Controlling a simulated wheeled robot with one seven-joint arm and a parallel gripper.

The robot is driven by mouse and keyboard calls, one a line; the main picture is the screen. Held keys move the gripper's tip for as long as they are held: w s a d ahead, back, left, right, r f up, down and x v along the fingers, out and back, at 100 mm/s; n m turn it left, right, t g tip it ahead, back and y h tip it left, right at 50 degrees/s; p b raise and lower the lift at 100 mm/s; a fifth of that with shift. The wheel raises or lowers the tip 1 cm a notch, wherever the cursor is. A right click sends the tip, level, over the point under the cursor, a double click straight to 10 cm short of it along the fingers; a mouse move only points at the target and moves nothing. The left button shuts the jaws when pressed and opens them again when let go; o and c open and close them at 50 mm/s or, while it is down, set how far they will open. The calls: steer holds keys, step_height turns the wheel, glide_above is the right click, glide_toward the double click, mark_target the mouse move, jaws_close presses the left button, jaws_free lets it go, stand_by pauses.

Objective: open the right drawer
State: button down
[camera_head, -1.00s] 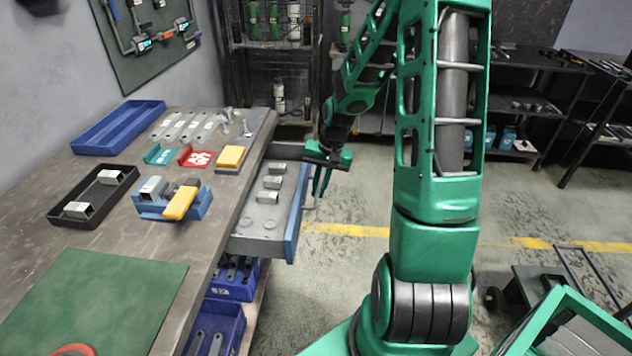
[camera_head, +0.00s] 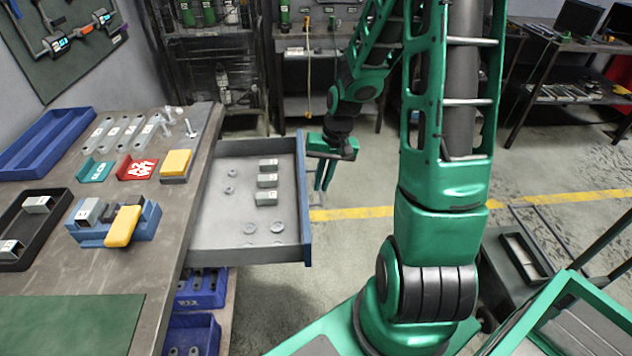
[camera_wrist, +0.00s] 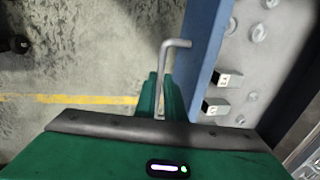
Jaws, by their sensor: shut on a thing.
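The drawer (camera_head: 213,230) stands pulled out from the right side of the workbench, with a grey inside and a blue front (camera_head: 304,200). Several small metal pieces and round discs lie in it. My gripper (camera_head: 322,176) is at the outer face of the blue front. In the wrist view, my gripper (camera_wrist: 160,98) has its green fingers shut on the drawer's bent metal handle (camera_wrist: 178,43). The blue front also shows there, right of the fingers (camera_wrist: 207,55). The handle is mostly hidden in the head view.
The workbench (camera_head: 190,135) carries a blue tray (camera_head: 45,145), a black tray (camera_head: 58,225), a blue fixture with a yellow block (camera_head: 123,226) and a green mat (camera_head: 70,320). Blue bins (camera_head: 200,290) sit below the drawer. A green-framed cart (camera_head: 560,300) stands at lower right.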

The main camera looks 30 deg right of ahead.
steer(key=shift+w+d+r, duration=0.1)
steer(key=shift+w+d, duration=0.15)
steer(key=shift+w, duration=0.05)
steer(key=c, duration=1.9)
jaws_free()
steer(key=shift+o, duration=0.3)
steer(key=shift+a, duration=0.1)
steer(key=shift+s, duration=0.1)
step_height(320, 180, up, 10)
steer(key=d, duration=0.1)
steer(key=shift+s+d+r, duration=0.2)
steer(key=shift+s+d, duration=0.15)
steer(key=shift+s, duration=0.1)
